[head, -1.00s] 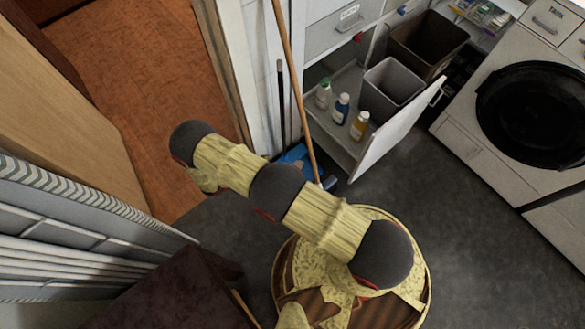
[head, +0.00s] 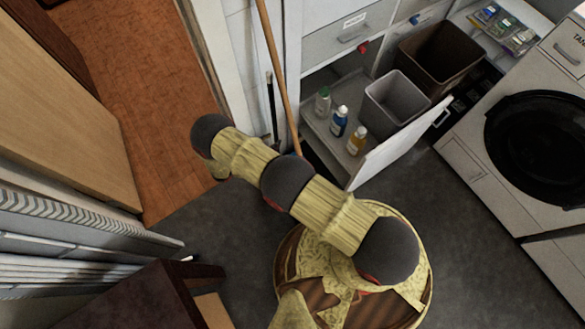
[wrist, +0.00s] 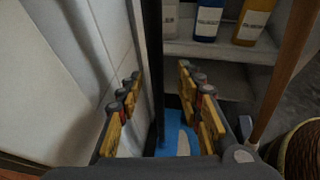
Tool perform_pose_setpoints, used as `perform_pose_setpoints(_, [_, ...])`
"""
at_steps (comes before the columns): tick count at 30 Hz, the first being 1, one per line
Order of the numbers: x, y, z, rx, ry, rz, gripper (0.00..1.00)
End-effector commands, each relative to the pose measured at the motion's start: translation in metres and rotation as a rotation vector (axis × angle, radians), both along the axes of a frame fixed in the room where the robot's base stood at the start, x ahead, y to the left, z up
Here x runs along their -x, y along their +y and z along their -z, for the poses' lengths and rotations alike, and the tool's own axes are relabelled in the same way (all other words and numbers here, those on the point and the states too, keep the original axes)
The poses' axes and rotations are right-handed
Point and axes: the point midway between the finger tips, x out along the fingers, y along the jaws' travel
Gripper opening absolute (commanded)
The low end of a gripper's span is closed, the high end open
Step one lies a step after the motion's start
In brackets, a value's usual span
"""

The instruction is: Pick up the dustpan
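The dustpan shows in the wrist view as a blue pan (wrist: 177,141) low on the floor. A thin dark upright pole (wrist: 158,60), which looks like its handle, rises between the fingers of my gripper (wrist: 160,76). My gripper is open, with yellow-padded fingers on either side of the pole. I cannot tell whether either finger touches it. In the head view the dark pole (head: 271,105) stands against the white wall edge. My arm hides nearly all of the blue pan there, and my gripper is mostly hidden too.
A wooden stick (head: 272,62) leans close right of the pole. An open cabinet door (head: 397,143) juts out, with several bottles (head: 339,121) and a grey bin (head: 394,103) behind it. A white wall (wrist: 112,35) is close left. Dark floor (head: 440,220) is clear at right.

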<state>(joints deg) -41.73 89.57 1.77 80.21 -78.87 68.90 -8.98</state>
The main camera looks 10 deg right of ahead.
Motion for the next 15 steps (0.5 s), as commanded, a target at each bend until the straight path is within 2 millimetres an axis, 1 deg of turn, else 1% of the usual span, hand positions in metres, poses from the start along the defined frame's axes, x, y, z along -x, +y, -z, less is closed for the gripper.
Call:
perform_pose_setpoints(4, [-0.002,-0.003,0.002,0.000,0.000,0.000,0.36])
perform_pose_setpoints(9, [-0.011,-0.016,0.010,0.000,0.000,0.001,0.36])
perform_pose_setpoints(15, [-0.019,-0.026,0.016,-0.001,0.000,0.001,0.36])
